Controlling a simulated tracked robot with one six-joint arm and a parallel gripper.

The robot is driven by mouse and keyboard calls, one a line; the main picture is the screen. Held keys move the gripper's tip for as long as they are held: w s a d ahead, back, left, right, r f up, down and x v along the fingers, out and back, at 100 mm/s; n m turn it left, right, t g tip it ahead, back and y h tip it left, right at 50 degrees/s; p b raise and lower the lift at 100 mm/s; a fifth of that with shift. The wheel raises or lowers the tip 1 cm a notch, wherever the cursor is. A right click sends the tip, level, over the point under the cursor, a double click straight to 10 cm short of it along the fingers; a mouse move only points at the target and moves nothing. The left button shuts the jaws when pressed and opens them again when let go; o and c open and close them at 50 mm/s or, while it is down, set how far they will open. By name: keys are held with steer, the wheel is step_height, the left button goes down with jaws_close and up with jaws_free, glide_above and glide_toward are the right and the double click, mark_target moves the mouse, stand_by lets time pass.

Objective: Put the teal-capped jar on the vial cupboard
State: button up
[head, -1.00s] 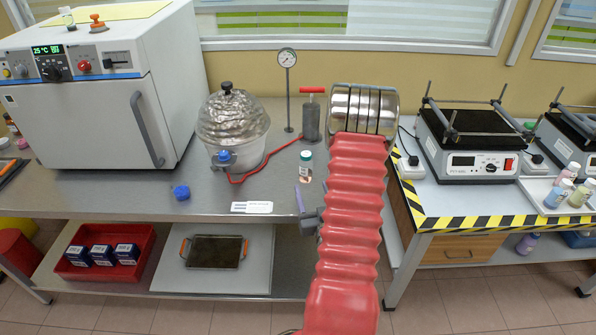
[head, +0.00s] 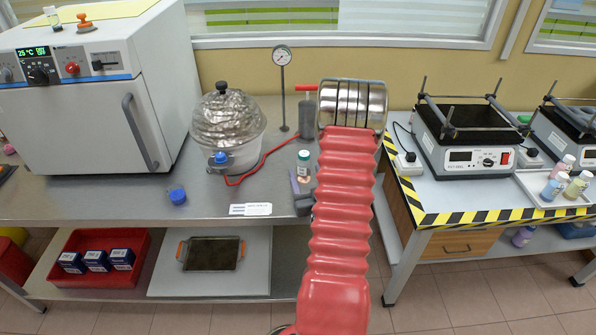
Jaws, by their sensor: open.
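The small jar with a teal cap (head: 304,164) and a pale label stands upright on the steel bench, just left of my red arm. My gripper (head: 301,192) is low over the bench, at the near side of the jar. It is open, with one grey finger showing beside the jar's lower part; the rest is hidden by my arm. I cannot tell whether it touches the jar. The white cabinet (head: 70,125) at the left, with a vial (head: 53,20) on its top, fits the vial cupboard.
A foil-covered glass vessel (head: 228,125) with a red hose stands left of the jar, near a gauge (head: 282,57) on a stand. A blue cap (head: 177,196) and a white card (head: 250,209) lie on the bench. Shakers (head: 465,140) stand at the right.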

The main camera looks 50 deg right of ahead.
mark_target(306, 165)
steer(key=shift+w+d, duration=0.65)
steer(key=shift+d, duration=0.15)
steer(key=c, duration=1.3)
steer(key=shift+o, duration=0.2)
steer(key=shift+r, duration=5.05)
